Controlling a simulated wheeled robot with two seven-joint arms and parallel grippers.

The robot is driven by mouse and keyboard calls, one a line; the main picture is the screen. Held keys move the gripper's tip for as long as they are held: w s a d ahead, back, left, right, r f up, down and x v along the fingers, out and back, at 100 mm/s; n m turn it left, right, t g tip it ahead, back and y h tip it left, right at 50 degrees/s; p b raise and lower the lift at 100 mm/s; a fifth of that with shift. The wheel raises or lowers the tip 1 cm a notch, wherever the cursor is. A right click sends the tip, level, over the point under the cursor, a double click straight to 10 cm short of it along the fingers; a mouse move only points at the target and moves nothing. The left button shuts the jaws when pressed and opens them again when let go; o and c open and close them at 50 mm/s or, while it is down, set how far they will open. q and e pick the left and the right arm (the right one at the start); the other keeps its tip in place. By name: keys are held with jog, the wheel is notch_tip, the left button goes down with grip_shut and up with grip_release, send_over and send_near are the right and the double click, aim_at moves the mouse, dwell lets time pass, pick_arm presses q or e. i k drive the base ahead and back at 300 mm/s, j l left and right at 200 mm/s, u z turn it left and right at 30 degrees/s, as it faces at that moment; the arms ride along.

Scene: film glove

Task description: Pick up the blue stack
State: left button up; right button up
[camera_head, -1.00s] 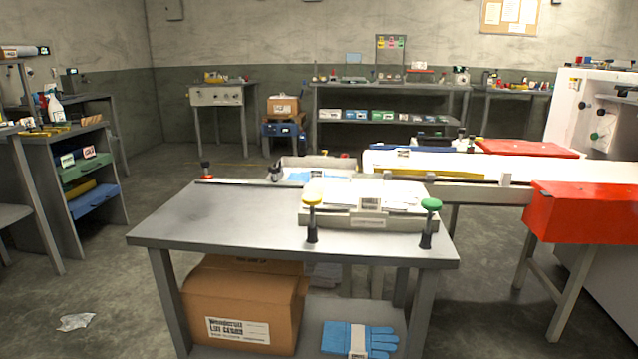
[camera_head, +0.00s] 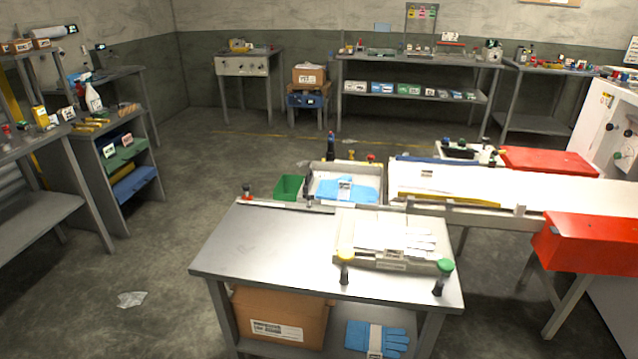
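A blue stack of flat gloves with a white band (camera_head: 377,338) lies on the lower shelf of the near metal table, right of the cardboard box. Another blue stack, also with a pale band (camera_head: 347,190), lies in a light grey tray (camera_head: 322,170) behind the table. A tray of white gloves (camera_head: 391,266) sits on the right part of the tabletop. Neither of my grippers is in view.
The metal table (camera_head: 270,250) has a clear left half. A cardboard box (camera_head: 280,318) fills the lower shelf's left. A white conveyor (camera_head: 560,190) and red box (camera_head: 590,243) stand right. Floor at left is mostly open.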

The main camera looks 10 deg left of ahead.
aim_at(340, 189)
jog(key=i+j+u, duration=0.15)
jog(key=j+u, duration=0.25)
jog(key=i+j+u, duration=0.2)
jog(key=u, duration=0.25)
jog(key=i+j+u, duration=0.25)
jog(key=u, duration=0.15)
jog(key=i+j+u, duration=0.25)
jog(key=u, duration=0.2)
jog(key=i+j+u, duration=0.35)
jog(key=i+u, duration=0.35)
jog(key=i, duration=0.15)
jog(key=i+z, duration=0.45)
jog(key=i+j+z, duration=0.15)
jog(key=i+z, duration=0.3)
jog(key=i+l+z, duration=0.25)
jog(key=i+z, duration=0.15)
jog(key=i+l+z, duration=0.1)
jog(key=i+z, duration=0.75)
jog(key=i+j+z, duration=0.15)
jog(key=i+z, duration=0.25)
jog(key=i+l+z, duration=0.15)
jog(key=i+z, duration=1)
jog(key=i+j+z, duration=0.2)
jog(key=z, duration=0.15)
jog(key=i+z, duration=0.3)
jog(key=i, duration=0.15)
jog(key=i+z, duration=0.35)
jog(key=i, duration=0.05)
